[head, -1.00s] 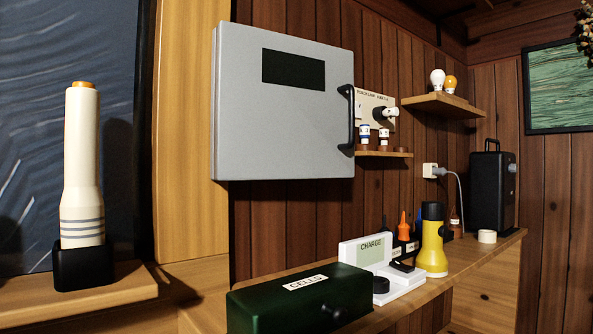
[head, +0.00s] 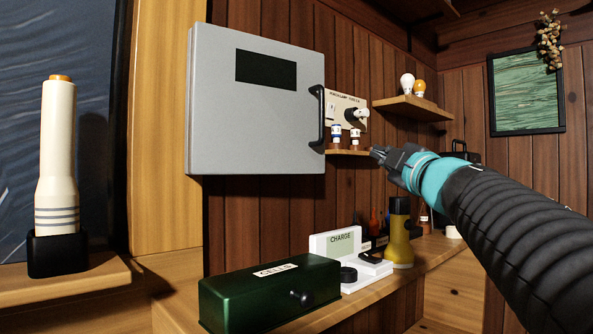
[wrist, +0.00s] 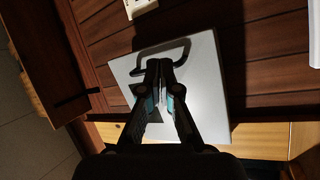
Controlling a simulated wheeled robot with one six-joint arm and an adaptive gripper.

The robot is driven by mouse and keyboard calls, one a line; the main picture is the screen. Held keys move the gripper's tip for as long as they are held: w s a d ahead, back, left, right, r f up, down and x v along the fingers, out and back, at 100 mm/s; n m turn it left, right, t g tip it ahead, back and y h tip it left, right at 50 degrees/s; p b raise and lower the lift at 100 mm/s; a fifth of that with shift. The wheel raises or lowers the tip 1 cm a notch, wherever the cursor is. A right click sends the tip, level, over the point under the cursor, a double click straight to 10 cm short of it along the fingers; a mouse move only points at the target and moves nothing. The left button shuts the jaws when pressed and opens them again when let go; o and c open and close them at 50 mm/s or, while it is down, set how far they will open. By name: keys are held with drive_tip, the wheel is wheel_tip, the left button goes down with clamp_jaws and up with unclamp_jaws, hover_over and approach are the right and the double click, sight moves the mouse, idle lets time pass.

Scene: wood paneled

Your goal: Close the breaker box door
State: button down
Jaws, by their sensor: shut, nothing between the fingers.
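The grey breaker box (head: 257,135) hangs on the wood wall, left of centre in the head view. Its door faces me, with a dark rectangular panel (head: 266,69) near the top and a black handle (head: 317,118) at the right edge. I cannot tell whether a gap stands behind the door. My gripper (head: 377,153) is shut and empty, to the right of the handle and apart from it in the head view. In the wrist view the grey door (wrist: 205,90) lies beyond my shut fingers (wrist: 160,72), with the handle (wrist: 163,54) near the fingertips; the fingers partly hide the door.
A green CELLS box (head: 270,300), a white charger (head: 335,245) and a yellow flashlight (head: 399,240) stand on the shelf below. A cream flashlight (head: 57,160) stands at the left.

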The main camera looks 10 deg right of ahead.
drive_tip(key=w+n+g+y, duration=0.1)
drive_tip(key=n+y, duration=0.2)
drive_tip(key=n+g+y, duration=0.2)
drive_tip(key=n+g, duration=0.2)
drive_tip(key=n, duration=0.1)
approach(321, 166)
drive_tip(key=x, duration=0.7)
drive_tip(key=shift+a+r, duration=0.1)
drive_tip(key=shift+a, duration=0.05)
